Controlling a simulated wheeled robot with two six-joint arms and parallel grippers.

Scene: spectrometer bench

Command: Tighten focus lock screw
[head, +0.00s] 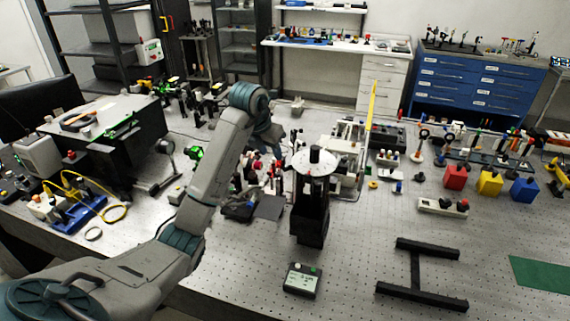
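My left arm comes in from the lower left and bends over at a high elbow. Its wrist end points down behind the forearm, and my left gripper (268,150) is small and partly hidden there, over the middle of the bench. I cannot make out its fingertips or anything between them. A black upright instrument (312,215) with a white disc top (314,161) stands to the right of it. The focus lock screw is too small or hidden to pick out. My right gripper is not in view.
The perforated optical bench (345,265) is crowded at the left and back. A small display box (301,280) and a black H-shaped frame (414,275) lie at the front. Red (455,177), yellow (490,183) and blue (523,190) blocks stand at right. The front right has free room.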

